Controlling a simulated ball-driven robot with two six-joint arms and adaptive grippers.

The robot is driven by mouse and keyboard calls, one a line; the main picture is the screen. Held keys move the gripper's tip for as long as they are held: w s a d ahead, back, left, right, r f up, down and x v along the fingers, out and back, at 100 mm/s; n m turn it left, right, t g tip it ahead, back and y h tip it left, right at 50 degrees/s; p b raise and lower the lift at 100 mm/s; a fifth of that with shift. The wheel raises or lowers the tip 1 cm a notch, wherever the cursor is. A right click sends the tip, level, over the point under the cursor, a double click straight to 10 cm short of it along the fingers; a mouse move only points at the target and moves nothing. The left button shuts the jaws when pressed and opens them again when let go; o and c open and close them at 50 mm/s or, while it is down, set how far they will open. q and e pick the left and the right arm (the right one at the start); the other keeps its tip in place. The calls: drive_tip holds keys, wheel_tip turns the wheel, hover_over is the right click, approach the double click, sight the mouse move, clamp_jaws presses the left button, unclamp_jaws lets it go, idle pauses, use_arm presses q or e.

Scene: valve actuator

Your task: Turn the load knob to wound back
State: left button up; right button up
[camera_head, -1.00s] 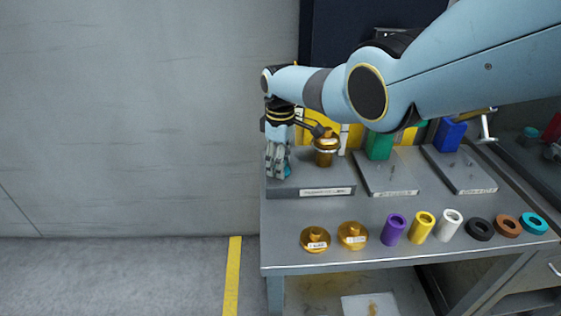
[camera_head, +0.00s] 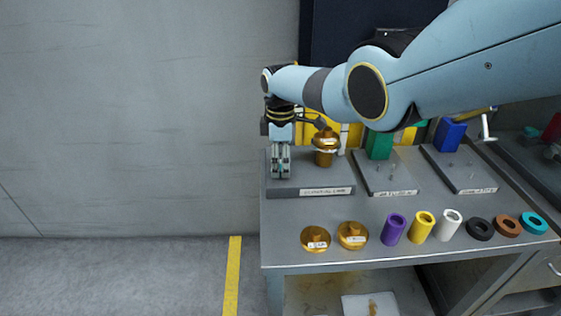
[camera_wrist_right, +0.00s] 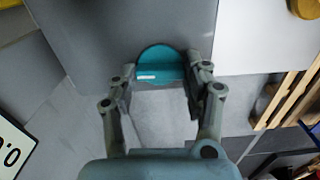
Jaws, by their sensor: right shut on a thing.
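The load knob looks like a teal round knob with a raised bar and a small white mark; it shows in the right wrist view (camera_wrist_right: 160,66). It sits at the left part of a grey base plate (camera_head: 310,191) with a white label, on the left end of the table. My right gripper (camera_head: 281,176) points down over it in the head view and hides it there. In the right wrist view the fingers (camera_wrist_right: 165,75) stand on both sides of the knob's bar, shut on it. My left gripper is not in view.
A brass fitting (camera_head: 326,150) stands on the same plate, just right of my gripper. Brass weights (camera_head: 352,235), coloured sleeves (camera_head: 421,227) and rings (camera_head: 480,229) line the table's front. Green (camera_head: 379,146) and blue (camera_head: 451,135) blocks stand on plates farther right.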

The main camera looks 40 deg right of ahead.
sight(281, 165)
drive_tip(key=shift+w, duration=0.1)
drive_tip(key=o, duration=1.2)
drive_tip(key=shift+c, duration=0.2)
wheel_tip(281, 165, up, 12)
